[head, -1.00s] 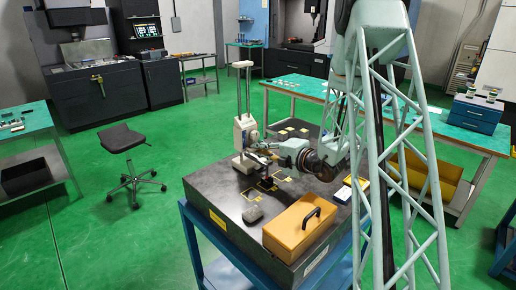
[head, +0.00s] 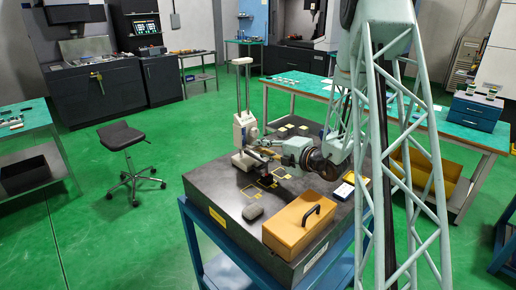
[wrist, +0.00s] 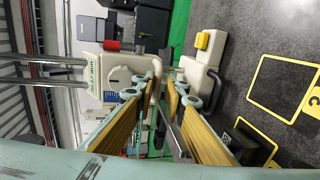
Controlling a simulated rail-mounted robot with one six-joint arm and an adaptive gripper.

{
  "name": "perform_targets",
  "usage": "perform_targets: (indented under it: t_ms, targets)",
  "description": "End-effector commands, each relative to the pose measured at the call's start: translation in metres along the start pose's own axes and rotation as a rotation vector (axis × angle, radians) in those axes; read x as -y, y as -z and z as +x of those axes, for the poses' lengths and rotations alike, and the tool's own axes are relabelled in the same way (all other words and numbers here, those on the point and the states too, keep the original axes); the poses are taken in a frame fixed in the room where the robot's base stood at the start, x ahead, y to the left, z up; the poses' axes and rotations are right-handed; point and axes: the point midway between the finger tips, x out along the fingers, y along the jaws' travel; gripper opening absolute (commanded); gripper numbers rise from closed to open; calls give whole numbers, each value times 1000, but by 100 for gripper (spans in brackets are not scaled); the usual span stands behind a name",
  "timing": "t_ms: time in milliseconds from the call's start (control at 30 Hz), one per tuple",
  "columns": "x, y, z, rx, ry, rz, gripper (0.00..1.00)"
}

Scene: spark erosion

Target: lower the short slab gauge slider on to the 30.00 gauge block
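The height gauge has a pale slider (head: 243,127) on two tall columns. Its base stands on the dark surface plate. In the wrist view, which is turned sideways, the labelled slider body (wrist: 94,78) is left of the fingertips and the base (wrist: 210,50) right of them. My gripper (head: 266,149) is at the slider's right side, above the plate. In the wrist view my gripper's tan-padded fingers (wrist: 164,92) converge at the gauge, with a grey bar between them. Whether they grip it is unclear. A small dark block (wrist: 246,143) stands near a yellow outline; I cannot confirm it as the 30.00 block.
The surface plate (head: 215,185) bears yellow-outlined spots, a grey rounded object (head: 253,212) and an orange case (head: 300,226) with a black handle at the front. A white-faced panel (head: 343,191) lies at the right. The plate's front left is clear.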

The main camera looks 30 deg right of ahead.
Motion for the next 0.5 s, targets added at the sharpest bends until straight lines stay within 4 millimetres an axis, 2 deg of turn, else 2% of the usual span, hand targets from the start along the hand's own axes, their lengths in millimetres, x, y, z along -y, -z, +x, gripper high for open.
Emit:
perform_targets:
  t_ms: [500]
  targets:
    - [0, 0, -62, 1, 1, 1, 11]
